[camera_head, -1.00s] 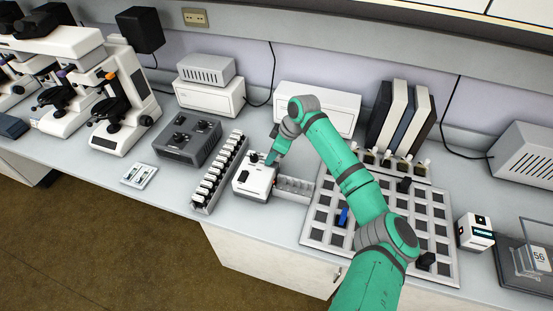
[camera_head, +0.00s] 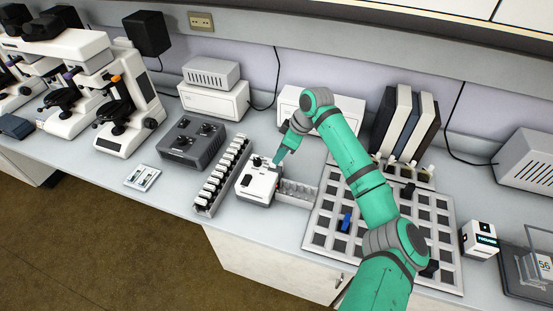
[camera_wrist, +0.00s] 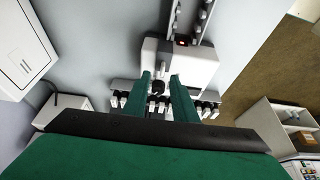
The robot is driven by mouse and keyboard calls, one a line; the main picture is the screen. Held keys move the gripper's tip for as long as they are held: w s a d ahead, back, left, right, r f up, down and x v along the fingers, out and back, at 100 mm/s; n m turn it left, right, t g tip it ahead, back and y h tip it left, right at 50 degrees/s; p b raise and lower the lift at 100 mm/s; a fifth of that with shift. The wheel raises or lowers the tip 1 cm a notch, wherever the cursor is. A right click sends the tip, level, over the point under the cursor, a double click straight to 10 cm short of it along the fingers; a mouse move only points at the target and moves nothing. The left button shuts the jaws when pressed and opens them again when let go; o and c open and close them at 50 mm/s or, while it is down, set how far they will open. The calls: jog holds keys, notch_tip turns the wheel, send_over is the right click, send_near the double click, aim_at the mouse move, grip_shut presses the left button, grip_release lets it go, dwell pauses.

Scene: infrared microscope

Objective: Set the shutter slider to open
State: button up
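A white box (camera_head: 257,187) stands near the front of the bench, with a black part on its top face and a dark round knob (camera_head: 257,161) toward its back edge. I cannot tell for sure which part is the shutter slider. My gripper (camera_head: 277,160) is just above the back right of the box, pointing down. In the wrist view the two green fingers (camera_wrist: 163,76) are apart with nothing held between them. The white box (camera_wrist: 200,68) lies beyond them, and a dark knob (camera_wrist: 157,88) shows in the gap. Contact with the knob cannot be made out.
A rack of slides (camera_head: 220,178) stands close left of the box, and a pale tray (camera_head: 298,193) is close on its right. A grey control unit (camera_head: 191,144) is farther left. A large gridded board (camera_head: 318,222) lies to the right under my arm. Microscopes (camera_head: 125,110) stand at far left.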

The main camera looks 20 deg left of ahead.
jog(key=v, duration=0.6)
jog(key=shift+d, duration=0.1)
dwell(0.3)
